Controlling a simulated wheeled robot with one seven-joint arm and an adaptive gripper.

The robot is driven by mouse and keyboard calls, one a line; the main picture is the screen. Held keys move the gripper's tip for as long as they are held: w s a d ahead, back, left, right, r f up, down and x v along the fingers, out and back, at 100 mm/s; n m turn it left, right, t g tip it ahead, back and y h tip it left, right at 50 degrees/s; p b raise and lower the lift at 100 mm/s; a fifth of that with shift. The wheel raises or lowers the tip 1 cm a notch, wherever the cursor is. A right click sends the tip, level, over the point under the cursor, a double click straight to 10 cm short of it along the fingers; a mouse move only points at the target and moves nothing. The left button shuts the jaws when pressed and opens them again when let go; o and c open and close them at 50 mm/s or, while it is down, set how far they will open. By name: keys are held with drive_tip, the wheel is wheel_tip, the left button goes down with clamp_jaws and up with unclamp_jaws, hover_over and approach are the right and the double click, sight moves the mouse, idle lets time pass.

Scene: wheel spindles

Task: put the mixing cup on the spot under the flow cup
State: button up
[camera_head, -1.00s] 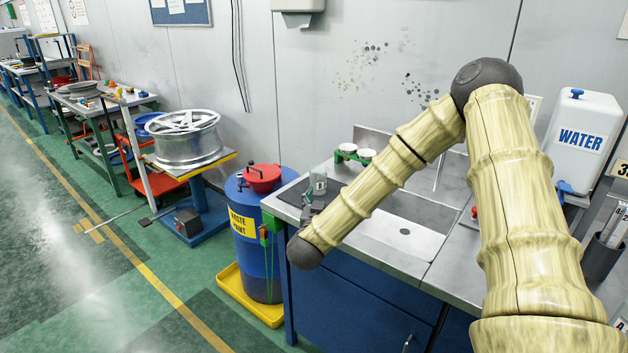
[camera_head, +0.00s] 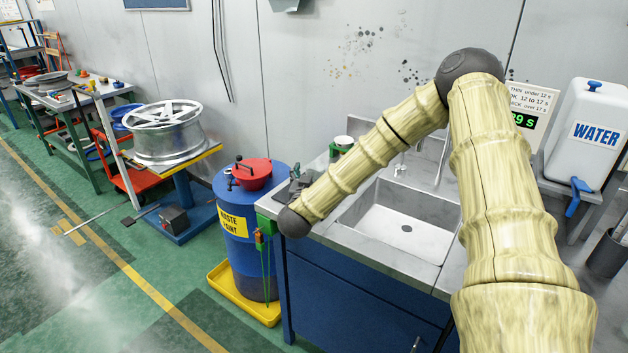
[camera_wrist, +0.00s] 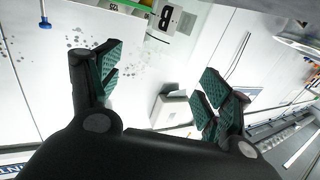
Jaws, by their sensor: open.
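My gripper (camera_wrist: 160,75) is open in the wrist view, its green-padded fingers spread wide with no cup between them. The mixing cup cannot be made out now; my forearm covers part of that counter end. I cannot identify the flow cup or the spot under it. A green holder with a white-topped cup (camera_head: 344,142) stands at the back of the counter, partly behind my forearm.
The steel counter has a sink (camera_head: 400,226) on the right of my forearm. A blue waste drum (camera_head: 247,228) with a red funnel (camera_head: 253,172) stands left of the counter in a yellow tray (camera_head: 235,296). A water container (camera_head: 588,125) and a timer sign (camera_head: 527,108) are at the right.

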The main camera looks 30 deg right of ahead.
sight(314, 173)
drive_tip(key=shift+w+d, duration=0.1)
drive_tip(key=shift+d, duration=0.15)
drive_tip(key=w+d, duration=0.1)
drive_tip(key=w+d+f+p, duration=0.1)
drive_tip(key=w, duration=0.1)
drive_tip(key=shift+d+p, duration=0.15)
drive_tip(key=shift+p, duration=0.15)
drive_tip(key=shift+w+d+r, duration=0.1)
drive_tip(key=shift+w+d, duration=0.2)
drive_tip(key=shift+d, duration=0.05)
drive_tip(key=c, duration=1.1)
drive_tip(key=shift+r, duration=0.1)
